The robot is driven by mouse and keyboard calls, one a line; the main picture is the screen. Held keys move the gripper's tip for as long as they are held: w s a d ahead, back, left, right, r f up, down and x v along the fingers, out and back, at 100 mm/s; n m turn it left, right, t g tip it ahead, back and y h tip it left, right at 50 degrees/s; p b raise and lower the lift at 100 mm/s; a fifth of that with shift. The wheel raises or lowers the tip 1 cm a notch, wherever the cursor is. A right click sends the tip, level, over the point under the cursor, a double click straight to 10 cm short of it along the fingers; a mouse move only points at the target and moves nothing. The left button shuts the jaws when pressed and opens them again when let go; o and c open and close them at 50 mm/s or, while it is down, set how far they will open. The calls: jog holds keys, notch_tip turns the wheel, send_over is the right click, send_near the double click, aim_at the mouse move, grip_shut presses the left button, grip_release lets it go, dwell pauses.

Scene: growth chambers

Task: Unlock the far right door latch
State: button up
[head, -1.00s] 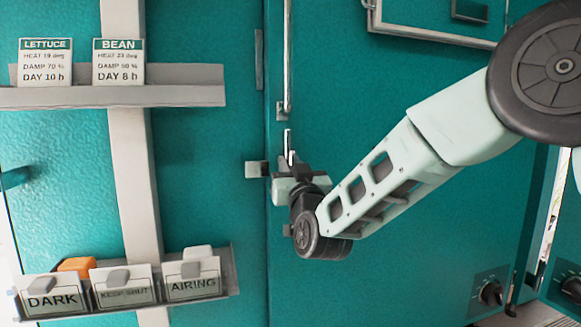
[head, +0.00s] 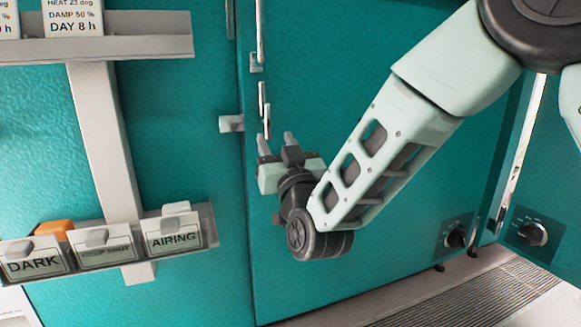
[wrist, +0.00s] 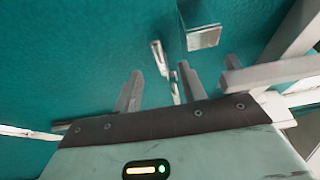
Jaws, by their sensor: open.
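The latch on the large teal door (head: 370,150) shows as a thin metal lever (head: 262,93) near the door's left edge, below a long vertical bar. A pale block (head: 231,123) sits left of it, across the door seam. My gripper (head: 277,138) is open and empty, just below the lever, with its fingers pointing up. In the wrist view the lever (wrist: 158,58) stands between and beyond the two fingers (wrist: 160,82), and the metal block (wrist: 203,37) lies above. I cannot tell whether a finger touches the lever.
A shelf with condition cards (head: 110,40) and a rack with DARK, KEEP SHUT and AIRING cards (head: 175,232) are on the left. An orange piece (head: 53,228) sits behind them. Dark knobs (head: 456,237) are at lower right. A floor grate (head: 470,300) lies below.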

jog(key=v, duration=0.8)
jog(key=shift+s+p, duration=0.3)
jog(key=shift+p, duration=0.05)
jog(key=shift+f, duration=0.15)
